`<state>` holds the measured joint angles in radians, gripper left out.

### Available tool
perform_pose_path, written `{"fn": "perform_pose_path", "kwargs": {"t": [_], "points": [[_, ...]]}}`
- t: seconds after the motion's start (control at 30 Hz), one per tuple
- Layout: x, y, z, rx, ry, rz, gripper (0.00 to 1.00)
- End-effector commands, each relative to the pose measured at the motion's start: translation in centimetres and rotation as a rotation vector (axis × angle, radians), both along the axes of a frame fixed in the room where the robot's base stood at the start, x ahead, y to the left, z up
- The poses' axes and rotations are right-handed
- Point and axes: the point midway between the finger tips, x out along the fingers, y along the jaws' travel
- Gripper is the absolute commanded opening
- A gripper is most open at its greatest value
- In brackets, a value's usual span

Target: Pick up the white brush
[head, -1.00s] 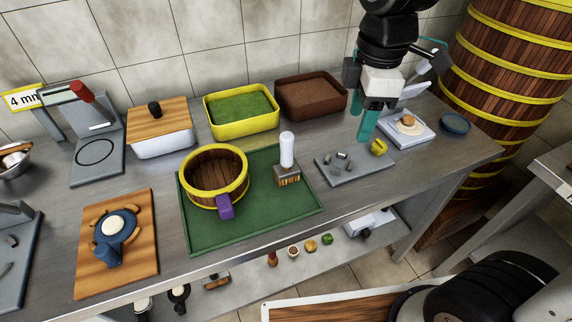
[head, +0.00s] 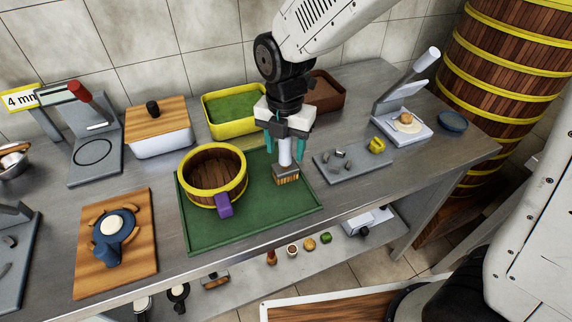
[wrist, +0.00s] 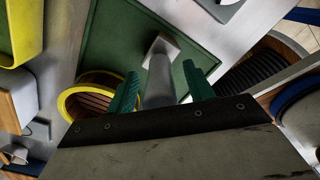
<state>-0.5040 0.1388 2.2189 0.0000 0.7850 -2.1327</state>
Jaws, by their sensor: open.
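The white brush (head: 285,154) stands upright on the green mat (head: 235,223), its white handle up and its tan bristle block down. My gripper (head: 286,155) is directly over it, with teal fingers spread on either side of the handle. In the wrist view, the brush (wrist: 160,75) runs between the two open fingers (wrist: 160,90), with a gap visible on each side.
A wooden tub with yellow bands (head: 213,176) and a purple tab stands left of the brush on the mat. A grey plate with small pieces (head: 350,163) lies to the right. Yellow (head: 222,128) and brown (head: 328,93) bins stand behind.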

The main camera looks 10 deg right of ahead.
Motion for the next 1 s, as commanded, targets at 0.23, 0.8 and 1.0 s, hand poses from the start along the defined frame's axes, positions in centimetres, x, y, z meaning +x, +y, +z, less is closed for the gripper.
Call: {"fn": "perform_pose_path", "kwargs": {"t": [0.23, 0.8, 1.0], "points": [[0.0, 0.0, -1.9, 0.000, -0.001, 0.000, 0.52], [0.0, 0.0, -1.8, 0.000, -0.001, 0.000, 0.00], [0.1, 0.1, -0.4, 0.003, -0.004, 0.000, 0.00]]}}
